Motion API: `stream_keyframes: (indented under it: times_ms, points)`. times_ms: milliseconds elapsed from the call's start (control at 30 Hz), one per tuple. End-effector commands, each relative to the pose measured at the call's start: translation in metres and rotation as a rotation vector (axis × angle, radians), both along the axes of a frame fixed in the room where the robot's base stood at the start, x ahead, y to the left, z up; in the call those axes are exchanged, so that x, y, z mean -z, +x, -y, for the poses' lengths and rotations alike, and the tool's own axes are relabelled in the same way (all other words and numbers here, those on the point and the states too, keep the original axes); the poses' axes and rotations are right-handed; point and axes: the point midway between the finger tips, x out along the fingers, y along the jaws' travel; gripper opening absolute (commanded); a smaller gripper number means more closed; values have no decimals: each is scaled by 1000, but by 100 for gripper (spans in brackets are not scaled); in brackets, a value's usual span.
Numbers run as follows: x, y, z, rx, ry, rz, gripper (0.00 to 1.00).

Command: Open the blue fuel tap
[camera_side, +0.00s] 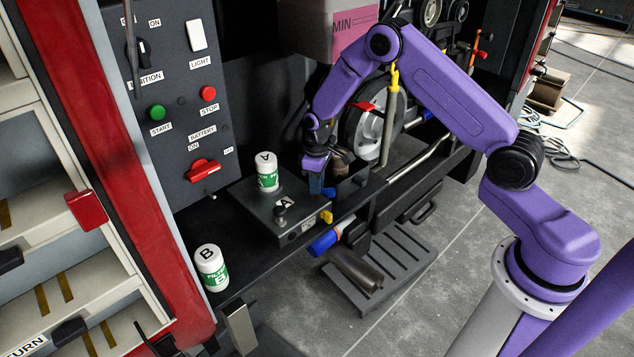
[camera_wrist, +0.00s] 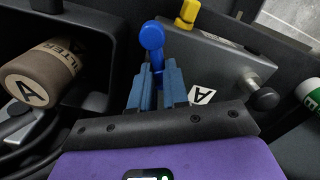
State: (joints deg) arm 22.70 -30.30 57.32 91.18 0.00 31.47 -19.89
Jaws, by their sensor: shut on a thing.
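The blue fuel tap (camera_wrist: 152,38) shows in the wrist view as a lever with a rounded end, lying beside the grey metal box marked A (camera_wrist: 217,72). Its near part runs down between the two blue fingertips of my gripper (camera_wrist: 158,88), which is shut on it. In the side view my gripper (camera_side: 316,184) reaches down at the box's right end, and a bit of the blue tap (camera_side: 329,192) shows beside the fingers. The tap's pivot is hidden. A yellow tap (camera_side: 326,216) sits on the box's front right edge, apart from my gripper; it also shows in the wrist view (camera_wrist: 188,13).
A white filter A (camera_side: 267,172) stands on the box (camera_side: 255,216). A white filter B (camera_side: 211,268) stands on the ledge at left. A brown used filter A (camera_wrist: 42,78) lies in a dark bin (camera_wrist: 108,40) close left of my gripper. A control panel (camera_side: 175,110) rises behind.

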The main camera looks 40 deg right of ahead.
Motion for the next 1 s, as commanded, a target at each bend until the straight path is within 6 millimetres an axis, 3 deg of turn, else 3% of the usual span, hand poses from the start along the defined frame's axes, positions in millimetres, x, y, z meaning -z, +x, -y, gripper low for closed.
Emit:
stream_keyframes:
  times_ms: [500, 1000]
  points:
    - [0, -2, -3, 391, 0, -3, 0]
    - [0, -2, -4, 498, -1, -4, 0]
